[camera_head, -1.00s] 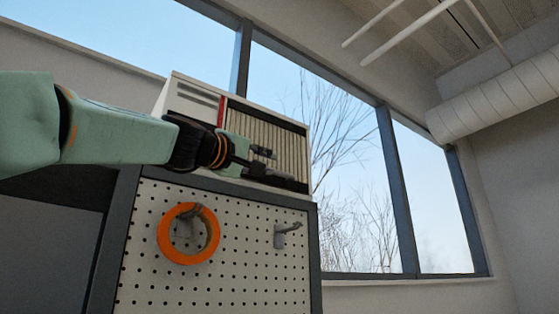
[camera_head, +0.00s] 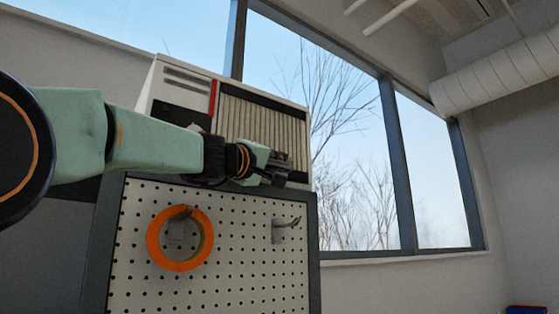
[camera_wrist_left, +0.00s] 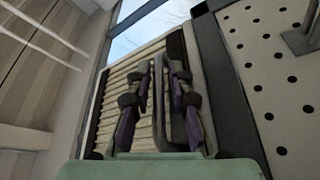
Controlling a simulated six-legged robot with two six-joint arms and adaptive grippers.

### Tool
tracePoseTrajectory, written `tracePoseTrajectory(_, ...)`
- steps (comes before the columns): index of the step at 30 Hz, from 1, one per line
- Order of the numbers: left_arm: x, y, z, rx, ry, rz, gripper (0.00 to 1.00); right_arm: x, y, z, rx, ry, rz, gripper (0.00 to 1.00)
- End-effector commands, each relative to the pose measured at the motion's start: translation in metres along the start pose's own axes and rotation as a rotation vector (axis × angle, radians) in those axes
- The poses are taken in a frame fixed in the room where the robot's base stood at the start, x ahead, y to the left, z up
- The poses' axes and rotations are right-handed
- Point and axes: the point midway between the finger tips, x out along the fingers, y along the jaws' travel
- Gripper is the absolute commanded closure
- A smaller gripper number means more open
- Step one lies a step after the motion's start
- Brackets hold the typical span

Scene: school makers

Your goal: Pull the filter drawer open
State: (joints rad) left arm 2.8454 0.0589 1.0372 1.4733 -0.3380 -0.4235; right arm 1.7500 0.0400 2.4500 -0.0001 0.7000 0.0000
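The filter unit is a pale box with a red stripe and a pleated cream filter front (camera_head: 262,124), standing on top of a pegboard cabinet. The filter front also shows in the left wrist view (camera_wrist_left: 115,98). My left gripper (camera_head: 280,168) is at the lower right of this front. In the left wrist view its two fingers (camera_wrist_left: 160,100) are apart, with a dark bar-shaped handle (camera_wrist_left: 163,120) between them. I cannot tell whether either finger touches the bar. The drawer's edges are partly hidden by my arm. My right gripper is not in view.
Below the unit is the white pegboard (camera_head: 240,245) with an orange ring (camera_head: 154,240) and a metal hook (camera_head: 284,228). Windows (camera_head: 345,170) are behind and to the right. A blue and red object (camera_head: 526,310) shows at the bottom right corner.

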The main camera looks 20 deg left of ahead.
Motion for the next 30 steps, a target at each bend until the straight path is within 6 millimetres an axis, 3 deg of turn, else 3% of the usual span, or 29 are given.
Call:
tracePoseTrajectory(8, 0.0005, -0.0003, 0.0002, 0.0, 0.001, 0.0, 0.79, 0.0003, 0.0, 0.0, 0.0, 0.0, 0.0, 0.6)
tracePoseTrajectory(15, 0.0, 0.0012, -0.0007, 0.0, 0.002, 0.003, 1.0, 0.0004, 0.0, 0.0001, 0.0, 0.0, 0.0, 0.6)
tracePoseTrajectory(30, -0.0004, 0.0039, -0.0015, 0.001, 0.004, 0.007, 1.0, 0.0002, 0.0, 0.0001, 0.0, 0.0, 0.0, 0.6)
